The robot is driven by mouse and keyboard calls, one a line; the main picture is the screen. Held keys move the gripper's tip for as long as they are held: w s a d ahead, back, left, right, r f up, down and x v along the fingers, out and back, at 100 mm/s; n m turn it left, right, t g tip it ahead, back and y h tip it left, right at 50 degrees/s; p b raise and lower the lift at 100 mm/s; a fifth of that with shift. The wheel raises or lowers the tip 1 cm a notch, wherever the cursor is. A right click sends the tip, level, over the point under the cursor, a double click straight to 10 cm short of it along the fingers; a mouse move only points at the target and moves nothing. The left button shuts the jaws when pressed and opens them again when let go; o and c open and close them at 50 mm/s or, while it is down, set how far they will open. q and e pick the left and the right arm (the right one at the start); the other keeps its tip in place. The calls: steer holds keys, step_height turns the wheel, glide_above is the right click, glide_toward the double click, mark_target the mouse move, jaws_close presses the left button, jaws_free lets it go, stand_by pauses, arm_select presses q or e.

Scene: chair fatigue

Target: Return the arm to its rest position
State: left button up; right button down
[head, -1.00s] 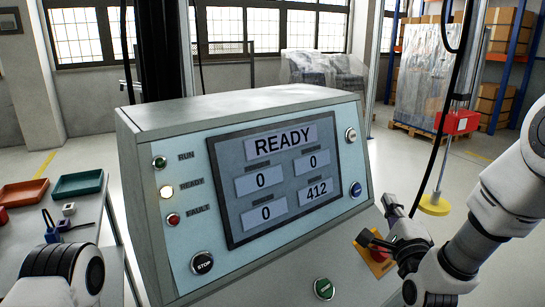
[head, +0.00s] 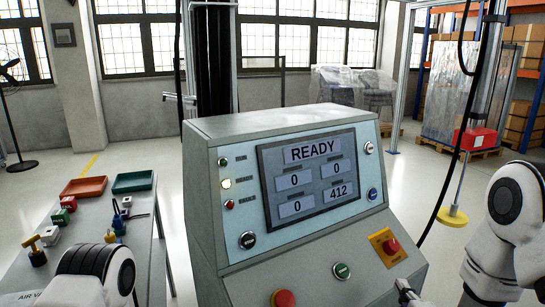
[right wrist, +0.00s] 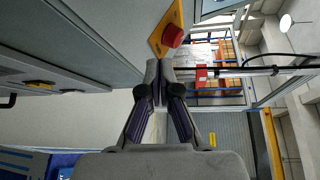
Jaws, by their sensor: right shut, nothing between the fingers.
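My right gripper (head: 405,290) shows only by its tip at the bottom edge of the head view, below the red button (head: 391,246) on its yellow plate. In the right wrist view its fingers (right wrist: 159,76) are together and empty, apart from the red button (right wrist: 173,36). My right arm (head: 495,250) comes in from the right edge of the head view. My left arm (head: 95,270) shows at the lower left, and its gripper is out of view.
The grey console (head: 300,115) stands in the middle, its screen (head: 310,178) reading READY, 0, 0, 0 and 412. A side table (head: 60,262) with trays and small parts stands left. Open floor lies behind.

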steer(key=s+a+f+n+g+y+p, duration=0.1)
steer(key=s+a+f+n+g+p, duration=0.2)
steer(key=s+f+n+g+p, duration=0.8)
steer(key=s+f+n+g+b, duration=0.2)
steer(key=s+f+n, duration=0.2)
steer(key=s, duration=0.7)
steer(key=s+a+f+n+g+b, duration=0.1)
steer(key=s+f+n+g+b, duration=0.2)
steer(key=s, duration=0.7)
step_height(320, 180, down, 4)
steer(key=shift+s+r+n+g+b, duration=0.1)
steer(key=shift+s+n+g+b, duration=0.25)
steer(key=shift+n, duration=0.65)
steer(key=shift+a, duration=0.1)
